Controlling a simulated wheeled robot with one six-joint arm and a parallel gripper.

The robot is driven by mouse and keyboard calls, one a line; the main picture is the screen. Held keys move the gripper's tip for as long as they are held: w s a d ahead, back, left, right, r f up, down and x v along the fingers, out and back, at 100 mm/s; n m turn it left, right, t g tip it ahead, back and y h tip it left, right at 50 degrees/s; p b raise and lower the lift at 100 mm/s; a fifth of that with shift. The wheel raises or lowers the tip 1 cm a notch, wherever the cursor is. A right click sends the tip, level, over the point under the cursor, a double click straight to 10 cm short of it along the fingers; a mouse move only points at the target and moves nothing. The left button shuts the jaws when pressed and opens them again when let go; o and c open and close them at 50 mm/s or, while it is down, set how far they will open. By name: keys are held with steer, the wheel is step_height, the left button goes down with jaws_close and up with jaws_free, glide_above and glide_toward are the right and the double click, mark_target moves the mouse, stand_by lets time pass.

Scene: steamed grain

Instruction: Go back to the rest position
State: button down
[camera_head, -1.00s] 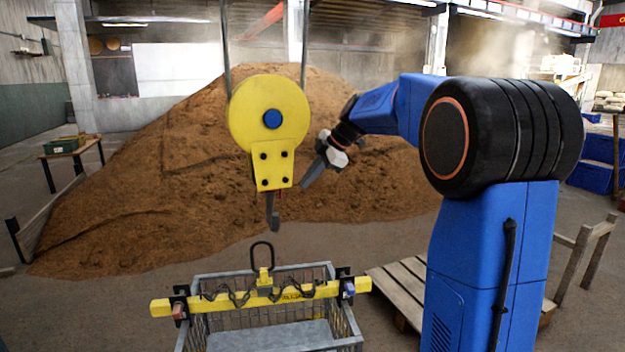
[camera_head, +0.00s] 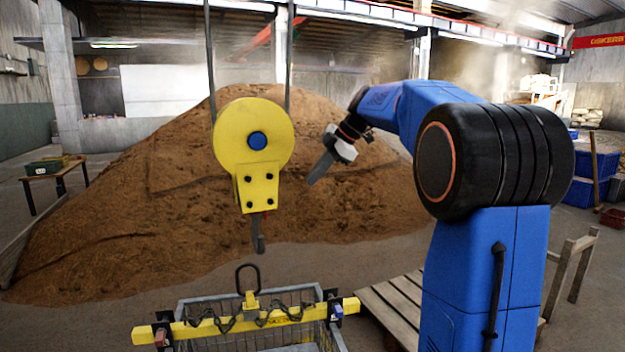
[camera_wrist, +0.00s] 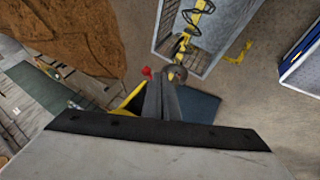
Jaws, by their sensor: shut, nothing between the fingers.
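My gripper (camera_head: 321,167) hangs in the air at the end of my blue arm, right of the yellow hook block and in front of the grain pile. Its fingers point down and to the left, shut and empty. The fingers also show in the wrist view (camera_wrist: 168,100), close together. The yellow hook block (camera_head: 252,140) hangs from two cables. Its hook (camera_head: 258,235) hangs above the black ring (camera_head: 247,279) of the yellow lifting beam (camera_head: 190,330), apart from it. The beam lies across the top of the wire basket (camera_head: 318,298).
A large brown grain pile (camera_head: 120,220) fills the back. A wooden pallet (camera_head: 392,300) lies right of the basket, with a wooden rail (camera_head: 560,280) beyond. A small table (camera_head: 45,180) stands at left. Blue crates (camera_head: 585,192) stand at far right.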

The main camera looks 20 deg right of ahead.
stand_by(0.3)
steer(key=s+a+f+m+h, duration=0.1)
steer(key=s+a+f+m, duration=0.2)
steer(key=s, duration=0.5)
steer(key=s+a+f+m+g+h, duration=0.1)
steer(key=s+a+f+m, duration=0.2)
steer(key=s, duration=0.4)
steer(key=s+a+f+m+h, duration=0.1)
steer(key=s+a+f+m, duration=0.2)
steer(key=s, duration=0.5)
steer(key=s+a+f+m+h, duration=0.1)
steer(key=s+f+m+h, duration=0.1)
steer(key=s+f+m, duration=0.6)
steer(key=s+f, duration=0.7)
steer(key=s, duration=0.3)
steer(key=shift+s+f+m, duration=0.35)
steer(key=shift+s+m, duration=0.05)
